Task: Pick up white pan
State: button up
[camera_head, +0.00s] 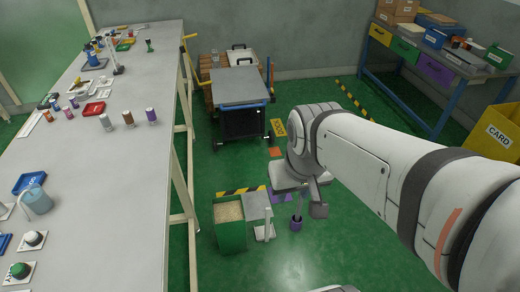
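I cannot pick out a white pan with certainty in the head view. My arm reaches in from the right edge, bends at mid-picture and points down over the green floor. My gripper (317,207) hangs at its lower end, beside a small grey stand (257,206). The fingers are small and partly hidden by the wrist, so I cannot tell whether they are open or shut. A small upright white thing (268,234) is at the stand's front; its shape is unclear. No held object can be made out.
A long grey bench (120,180) at left carries bottles, trays and buttons. A green bin (230,226) and a purple cup (296,223) stand near my gripper. A cart (240,88) is behind.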

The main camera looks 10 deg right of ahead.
aim_at(266, 232)
jog(key=z, duration=0.25)
jog(key=i, duration=0.95)
jog(key=z, duration=0.2)
jog(key=k, duration=0.9)
jog(key=z, duration=0.15)
jog(key=i, duration=0.9)
jog(key=u, duration=0.05)
